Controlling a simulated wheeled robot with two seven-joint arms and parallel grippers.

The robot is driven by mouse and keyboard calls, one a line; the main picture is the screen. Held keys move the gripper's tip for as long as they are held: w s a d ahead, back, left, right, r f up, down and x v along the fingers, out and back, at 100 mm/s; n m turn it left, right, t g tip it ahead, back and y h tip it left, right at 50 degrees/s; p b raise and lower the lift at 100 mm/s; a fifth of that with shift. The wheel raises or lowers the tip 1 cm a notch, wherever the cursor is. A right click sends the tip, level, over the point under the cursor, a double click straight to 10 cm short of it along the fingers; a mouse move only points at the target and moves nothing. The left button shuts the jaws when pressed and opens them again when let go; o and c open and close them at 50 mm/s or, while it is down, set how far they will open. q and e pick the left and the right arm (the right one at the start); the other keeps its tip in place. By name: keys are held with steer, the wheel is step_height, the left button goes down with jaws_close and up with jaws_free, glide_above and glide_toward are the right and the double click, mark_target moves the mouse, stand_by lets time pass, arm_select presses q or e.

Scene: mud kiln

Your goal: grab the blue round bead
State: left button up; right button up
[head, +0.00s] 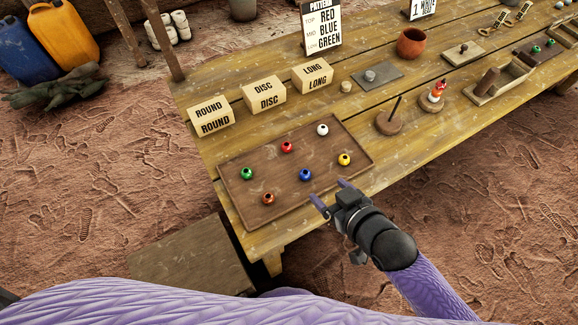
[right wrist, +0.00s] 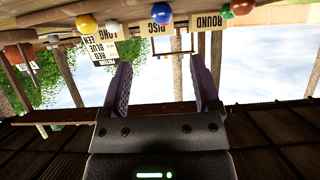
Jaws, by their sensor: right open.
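The blue round bead (head: 305,175) sits on the brown tray (head: 325,186) near its front edge. It also shows at the top of the right wrist view (right wrist: 162,12), which is upside down. My right gripper (head: 332,195) is open and empty, just off the tray's front right edge, to the right of and nearer than the blue bead. In the right wrist view its two fingers (right wrist: 159,75) are spread with nothing between them, and the blue bead lies beyond their tips. My left gripper is not in view.
Green (head: 247,174), red (head: 287,147), white (head: 323,129), yellow (head: 344,160) and orange-red (head: 268,198) beads surround the blue one. Behind the tray stand ROUND (head: 211,116), DISC (head: 264,95) and LONG (head: 312,76) blocks. A peg stand (head: 390,123) is to the right.

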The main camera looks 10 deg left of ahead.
mark_target(308, 177)
steer(key=b+x, duration=0.1)
steer(key=x, duration=0.2)
steer(key=b+x, duration=0.1)
steer(key=x, duration=0.2)
steer(key=b+x, duration=0.2)
steer(key=x, duration=0.1)
steer(key=shift+s+f, duration=0.3)
steer(key=shift+f, duration=0.1)
steer(key=shift+r, duration=0.1)
steer(key=shift+c, duration=0.6)
jaws_close()
